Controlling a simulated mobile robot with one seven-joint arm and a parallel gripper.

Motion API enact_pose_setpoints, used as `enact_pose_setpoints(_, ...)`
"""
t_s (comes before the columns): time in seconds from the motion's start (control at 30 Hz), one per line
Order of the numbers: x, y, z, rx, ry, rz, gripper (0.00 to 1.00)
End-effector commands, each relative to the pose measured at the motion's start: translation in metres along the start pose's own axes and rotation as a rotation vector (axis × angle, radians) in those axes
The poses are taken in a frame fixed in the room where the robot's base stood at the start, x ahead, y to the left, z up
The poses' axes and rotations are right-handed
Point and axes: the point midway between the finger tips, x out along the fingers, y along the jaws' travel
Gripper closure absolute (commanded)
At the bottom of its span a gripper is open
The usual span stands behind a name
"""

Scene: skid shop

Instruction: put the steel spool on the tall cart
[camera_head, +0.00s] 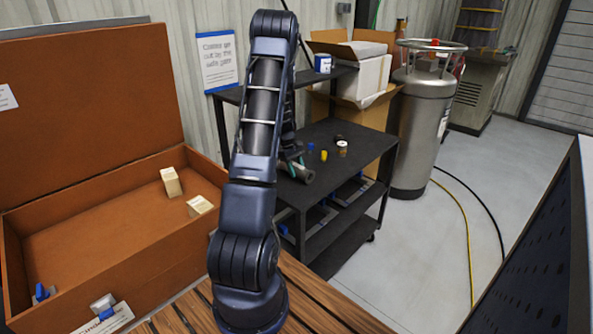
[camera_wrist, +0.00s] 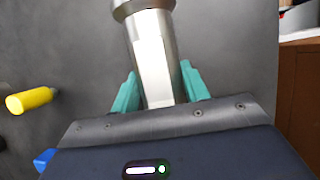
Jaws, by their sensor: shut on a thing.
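The steel spool (camera_wrist: 152,50) is a bright metal cylinder with a wider flange at its far end, between the teal fingers of my gripper (camera_wrist: 158,82) in the wrist view. My gripper is shut on it. In the head view my gripper (camera_head: 294,162) is low over the left part of the black cart's main top (camera_head: 357,139), and the spool (camera_head: 303,173) shows as a grey cylinder there. I cannot tell whether the spool touches the surface. A higher black shelf (camera_head: 333,78) rises at the cart's back. My arm hides part of the cart.
A yellow cylinder (camera_head: 324,155), a blue piece (camera_head: 311,146) and a white-and-brown roll (camera_head: 342,148) stand right of my gripper. The yellow cylinder (camera_wrist: 30,100) is left in the wrist view. An orange chest (camera_head: 100,210) stands left.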

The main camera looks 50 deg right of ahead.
Motion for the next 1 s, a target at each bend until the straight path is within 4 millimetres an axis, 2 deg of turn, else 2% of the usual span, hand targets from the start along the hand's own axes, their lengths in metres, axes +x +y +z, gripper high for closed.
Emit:
enact_pose_setpoints(0.1,0.002,0.0,-0.001,0.0,0.0,0.0,0.91)
enact_pose_setpoints(0.13,0.003,0.0,-0.001,0.0,0.0,0.0,0.53)
enact_pose_setpoints(0.23,0.002,0.0,-0.001,0.0,0.0,0.0,0.33)
enact_pose_setpoints(0.6,-0.003,0.0,0.0,0.0,0.001,0.001,0.33)
enact_pose_setpoints(1.0,-0.058,0.0,0.0,0.0,0.0,0.001,0.33)
